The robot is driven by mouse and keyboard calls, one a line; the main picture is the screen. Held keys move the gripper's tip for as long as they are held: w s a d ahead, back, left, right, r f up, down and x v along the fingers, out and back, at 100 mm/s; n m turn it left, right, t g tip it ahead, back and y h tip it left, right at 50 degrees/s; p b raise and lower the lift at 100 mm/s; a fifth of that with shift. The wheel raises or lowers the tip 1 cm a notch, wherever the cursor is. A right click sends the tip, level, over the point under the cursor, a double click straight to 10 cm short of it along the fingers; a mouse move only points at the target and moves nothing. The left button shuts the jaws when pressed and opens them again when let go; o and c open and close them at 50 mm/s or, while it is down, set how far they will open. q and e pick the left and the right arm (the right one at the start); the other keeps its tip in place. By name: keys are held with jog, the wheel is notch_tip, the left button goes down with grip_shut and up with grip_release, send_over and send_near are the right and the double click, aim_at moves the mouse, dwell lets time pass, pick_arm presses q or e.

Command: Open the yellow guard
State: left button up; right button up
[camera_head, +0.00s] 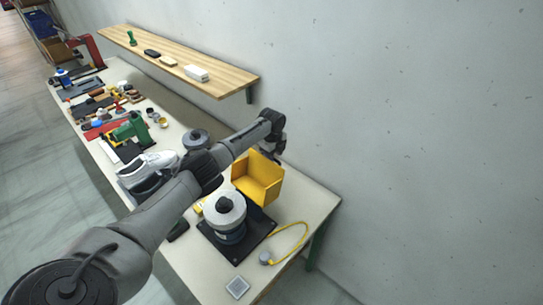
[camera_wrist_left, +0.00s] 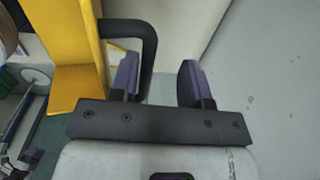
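The yellow guard (camera_head: 262,187) is a box-like shell behind a round grey machine head (camera_head: 225,212) near the right end of the long table. My left arm reaches over the table, and my left gripper (camera_head: 277,152) is at the guard's far side, close to its upper edge. In the left wrist view the guard (camera_wrist_left: 72,40) fills the upper left. A dark curved handle (camera_wrist_left: 148,45) sticks out from it. My left gripper (camera_wrist_left: 160,80) is open there, and the handle runs down just beside the left finger, in the gap. Contact cannot be told. My right gripper is out of view.
The table holds a white shoe (camera_head: 150,163), a green tool (camera_head: 130,127) and a yellow cable (camera_head: 292,243) at the front right. A wooden shelf (camera_head: 200,72) hangs on the grey wall (camera_head: 420,130). The wall is close behind my left gripper.

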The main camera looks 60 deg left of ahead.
pick_arm(q)
jog(key=shift+r, duration=0.15)
jog(key=shift+r, duration=0.1)
notch_tip(320, 180, up, 13)
jog(key=shift+s+r+b, duration=0.2)
jog(key=shift+s+b, duration=0.15)
jog(key=shift+s, duration=0.1)
jog(key=shift+d, duration=0.1)
dwell(0.8)
